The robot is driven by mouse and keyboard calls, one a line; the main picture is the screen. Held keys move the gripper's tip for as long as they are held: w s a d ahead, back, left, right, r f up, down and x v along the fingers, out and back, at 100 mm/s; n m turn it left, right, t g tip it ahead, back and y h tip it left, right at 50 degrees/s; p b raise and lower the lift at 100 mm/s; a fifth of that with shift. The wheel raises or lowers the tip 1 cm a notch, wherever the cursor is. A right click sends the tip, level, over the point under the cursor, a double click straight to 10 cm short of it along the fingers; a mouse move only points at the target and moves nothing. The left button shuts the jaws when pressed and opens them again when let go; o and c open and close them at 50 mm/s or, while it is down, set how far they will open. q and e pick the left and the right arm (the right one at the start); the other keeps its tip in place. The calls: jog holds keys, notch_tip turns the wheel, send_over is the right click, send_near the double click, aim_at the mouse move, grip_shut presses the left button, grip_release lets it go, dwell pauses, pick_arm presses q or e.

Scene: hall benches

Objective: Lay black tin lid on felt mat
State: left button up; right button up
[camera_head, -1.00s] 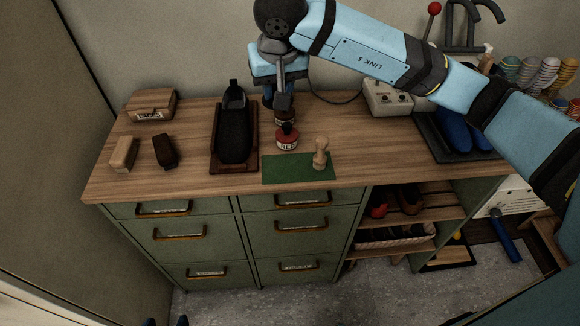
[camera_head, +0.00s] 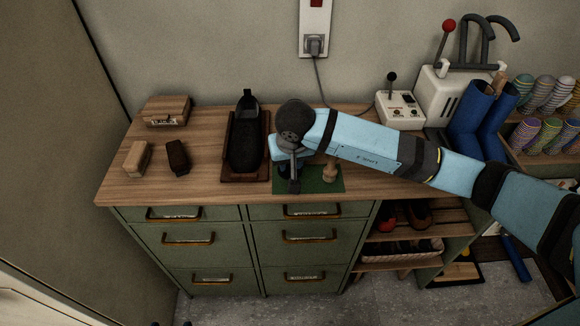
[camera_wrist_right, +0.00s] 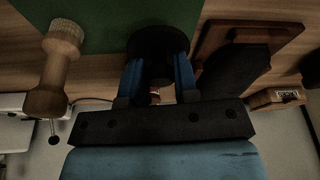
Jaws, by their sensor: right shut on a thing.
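My right gripper (camera_head: 287,170) is over the left part of the green felt mat (camera_head: 318,186), seen from above with its fingertips mostly hidden. In the right wrist view its blue fingers (camera_wrist_right: 158,78) are shut on the black tin lid (camera_wrist_right: 158,40), a dark round disc. The lid is over or at the mat's edge (camera_wrist_right: 90,18); I cannot tell whether it touches the mat.
A wooden stamp (camera_head: 330,170) stands on the mat's right part. A black shoe (camera_head: 244,145) on a wooden tray is close on the left. Brushes (camera_head: 177,157) and a wooden box (camera_head: 167,110) are further left. A switch box (camera_head: 400,108) stands at the back right.

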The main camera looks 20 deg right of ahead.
aim_at(290, 169)
notch_tip(290, 169, down, 3)
jog(key=shift+r, duration=0.15)
jog(key=o, duration=0.9)
